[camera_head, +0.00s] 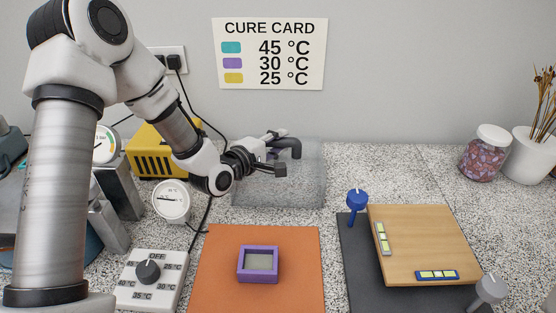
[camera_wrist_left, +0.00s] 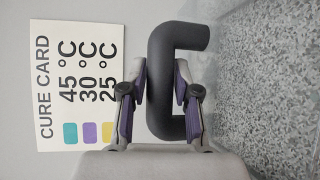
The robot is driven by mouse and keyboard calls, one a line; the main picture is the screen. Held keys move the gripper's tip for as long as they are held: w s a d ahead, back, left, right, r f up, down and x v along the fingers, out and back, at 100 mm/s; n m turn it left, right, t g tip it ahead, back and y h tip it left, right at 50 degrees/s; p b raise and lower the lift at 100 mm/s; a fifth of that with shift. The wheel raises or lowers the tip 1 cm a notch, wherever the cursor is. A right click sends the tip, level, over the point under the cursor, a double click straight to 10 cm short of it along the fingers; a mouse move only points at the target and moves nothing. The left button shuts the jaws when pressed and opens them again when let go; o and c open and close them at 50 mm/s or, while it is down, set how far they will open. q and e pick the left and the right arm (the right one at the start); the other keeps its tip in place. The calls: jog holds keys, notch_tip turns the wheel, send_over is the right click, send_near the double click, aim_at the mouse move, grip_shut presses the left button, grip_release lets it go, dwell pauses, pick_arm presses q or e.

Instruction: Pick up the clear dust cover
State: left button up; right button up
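The clear dust cover (camera_head: 300,190) is a see-through box on the speckled bench, in the middle back of the head view. Its dark handle (camera_head: 292,146) is on top; it also shows as a thick bent bar in the left wrist view (camera_wrist_left: 160,102). My left gripper (camera_head: 282,154) is at the handle, its fingers spread apart. In the left wrist view the fingertips (camera_wrist_left: 160,70) lie on either side of the bar, with little gap visible. I cannot tell whether they touch it. My right gripper is not in view.
An orange mat (camera_head: 220,280) with a purple mould (camera_head: 258,264) lies in front of the cover. A wooden board (camera_head: 425,240) on a dark mat is to the right. A round gauge (camera_head: 172,200), a dial box (camera_head: 150,285) and a yellow box (camera_head: 150,150) stand left.

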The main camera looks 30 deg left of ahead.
pick_arm(q)
grip_shut()
